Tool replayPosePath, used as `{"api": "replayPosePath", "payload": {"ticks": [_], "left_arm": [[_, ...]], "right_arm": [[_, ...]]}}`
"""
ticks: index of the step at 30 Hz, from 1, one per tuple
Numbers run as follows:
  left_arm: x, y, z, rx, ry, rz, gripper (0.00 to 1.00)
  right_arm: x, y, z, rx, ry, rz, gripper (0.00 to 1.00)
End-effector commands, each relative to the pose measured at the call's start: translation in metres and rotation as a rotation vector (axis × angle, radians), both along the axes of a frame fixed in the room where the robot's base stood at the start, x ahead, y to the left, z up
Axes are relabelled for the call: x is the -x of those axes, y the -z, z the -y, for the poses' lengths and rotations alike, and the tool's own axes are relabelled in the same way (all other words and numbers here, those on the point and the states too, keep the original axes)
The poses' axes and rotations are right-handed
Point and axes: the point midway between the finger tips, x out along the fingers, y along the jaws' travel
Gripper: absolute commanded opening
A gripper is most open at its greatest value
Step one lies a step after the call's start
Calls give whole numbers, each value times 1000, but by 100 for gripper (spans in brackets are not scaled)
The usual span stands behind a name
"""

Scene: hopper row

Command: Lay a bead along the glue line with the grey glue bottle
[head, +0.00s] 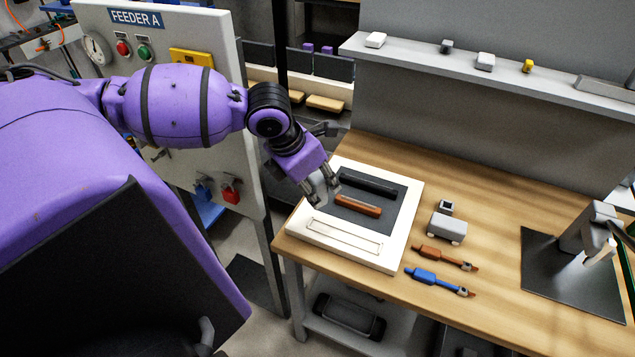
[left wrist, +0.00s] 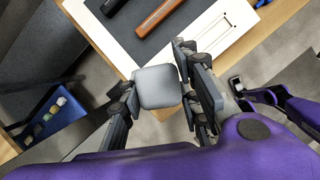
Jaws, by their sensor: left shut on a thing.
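My left gripper (head: 325,190) is shut on the grey glue bottle (head: 316,184), above the left edge of a white board (head: 405,225). In the left wrist view the bottle (left wrist: 158,87) shows as a rounded grey block between the fingers (left wrist: 160,95). Its nozzle is hidden, and I cannot tell whether it touches the board. A thin rectangular outline (head: 345,235) is marked along the board's near strip; I cannot make out a bead on it.
A dark panel (head: 378,214) on the board carries a black bar (head: 368,182) and a brown bar (head: 358,205). To the right lie a grey block (head: 447,228), an orange tool (head: 443,257) and a blue tool (head: 438,281). A grey stand (head: 590,225) is farther right.

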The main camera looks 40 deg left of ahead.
Motion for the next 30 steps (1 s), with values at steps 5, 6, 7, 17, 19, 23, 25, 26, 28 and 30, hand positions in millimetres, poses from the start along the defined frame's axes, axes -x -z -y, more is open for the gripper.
{"api": "replayPosePath", "payload": {"ticks": [5, 6, 7, 17, 19, 23, 25, 26, 28, 30], "left_arm": [[3, 31, 0, 2, -1, -15, 1], [2, 38, 0, 0, 0, -15, 1], [3, 42, 0, 1, 0, -15, 1], [-8, 56, 37, 3, 5, -10, 1], [-10, 56, 47, 4, 5, -10, 1], [-15, 55, 66, 4, 5, -6, 1], [-17, 54, 76, 3, 4, -5, 1], [-18, 54, 81, 5, 5, -7, 1], [-21, 53, 91, 5, 4, -5, 1], [-24, 53, 101, 5, 5, -4, 1]], "right_arm": [[12, 13, 0, 0, 1, -27, 40], [15, 16, 0, 1, 1, -32, 40], [16, 17, 0, 1, 1, -34, 40], [26, 37, 4, 9, 11, -56, 40], [26, 42, 5, 11, 12, -59, 40], [25, 47, 7, 16, 17, -54, 40], [25, 49, 9, 18, 21, -51, 40], [25, 50, 10, 20, 23, -49, 40], [26, 53, 13, 24, 26, -51, 40], [29, 57, 15, 27, 28, -55, 40]]}}
